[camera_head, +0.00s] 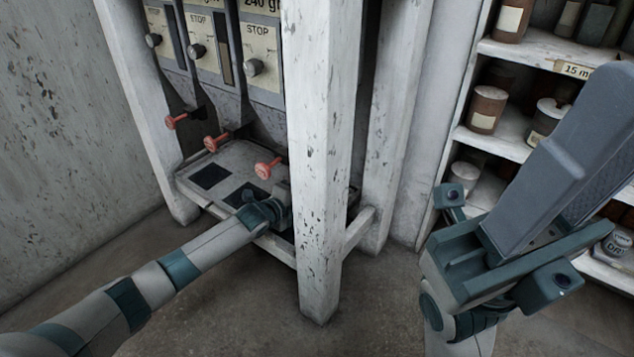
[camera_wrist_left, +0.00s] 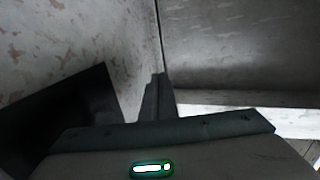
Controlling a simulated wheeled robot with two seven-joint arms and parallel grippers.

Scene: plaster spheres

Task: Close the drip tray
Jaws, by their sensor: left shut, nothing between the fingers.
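The drip tray (camera_head: 232,168) is a pale, worn, flat panel with dark square patches, low in the white wooden frame under the dispensers. My left arm reaches in from the left, and its gripper (camera_head: 284,194) is at the tray's right part, beside the front post. Its fingertips are hard to make out there. In the left wrist view the left fingers (camera_wrist_left: 158,92) are together and empty, in front of pale and grey worn surfaces; contact cannot be told. My right gripper (camera_head: 575,140) is raised at the right, away from the tray; its jaw gap is not clear.
The thick white post (camera_head: 318,150) stands directly right of my left gripper. Red-handled taps (camera_head: 265,168) hang above the tray. Shelves with jars (camera_head: 487,108) stand behind my right gripper. A wall (camera_head: 70,110) is at the left; the floor in front is clear.

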